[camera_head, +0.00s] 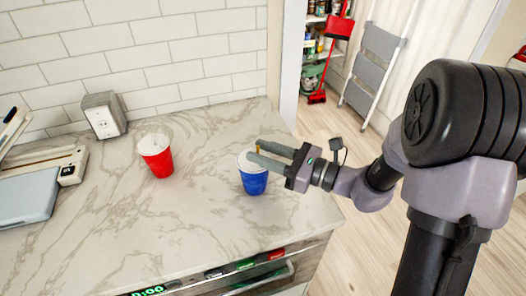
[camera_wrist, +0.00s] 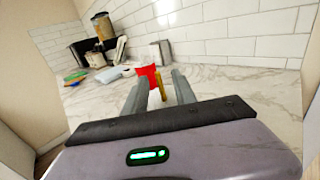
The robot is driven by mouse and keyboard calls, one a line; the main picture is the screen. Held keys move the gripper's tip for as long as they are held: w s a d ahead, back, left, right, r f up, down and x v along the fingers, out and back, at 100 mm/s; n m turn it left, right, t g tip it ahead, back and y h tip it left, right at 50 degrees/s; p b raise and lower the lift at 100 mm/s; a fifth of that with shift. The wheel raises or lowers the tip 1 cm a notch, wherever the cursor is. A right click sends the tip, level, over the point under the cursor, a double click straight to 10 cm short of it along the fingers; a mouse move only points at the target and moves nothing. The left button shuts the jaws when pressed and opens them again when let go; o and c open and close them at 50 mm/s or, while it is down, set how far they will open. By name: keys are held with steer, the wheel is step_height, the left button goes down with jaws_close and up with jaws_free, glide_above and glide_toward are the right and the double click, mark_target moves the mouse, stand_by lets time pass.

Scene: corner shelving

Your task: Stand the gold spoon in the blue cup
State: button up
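The blue cup (camera_head: 254,182) stands upright near the right end of the marble counter in the head view. My gripper (camera_head: 253,150) reaches in from the right, its two fingers over the cup's white rim. In the wrist view, the gold spoon (camera_wrist: 162,84) is upright between the fingers (camera_wrist: 160,78), with a gap on each side. Only a small gold bit of the spoon (camera_head: 258,148) shows at the fingertips in the head view. Its lower part is hidden, so I cannot see how deep it sits in the cup.
A red cup (camera_head: 157,159) stands left of the blue cup; it also shows beyond my fingers in the wrist view (camera_wrist: 148,73). A grey device (camera_head: 40,184) lies far left. The counter's front is clear.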

stand_by(0.3)
steer(key=p+v, duration=0.3)
steer(key=v, duration=1.4)
steer(key=shift+d+p, duration=0.15)
steer(key=shift+p, duration=0.25)
steer(key=s+a+r+n+g+h, duration=0.2)
steer(key=s+a+n+g+h, duration=0.7)
steer(key=s+n, duration=0.55)
steer(key=r+n+t+h, duration=0.1)
steer(key=t, duration=0.1)
steer(key=d+r+n+t+h, duration=0.1)
steer(key=r+n+t+h, duration=0.2)
steer(key=r+n+t, duration=0.1)
steer(key=shift+w+d+h, duration=0.4)
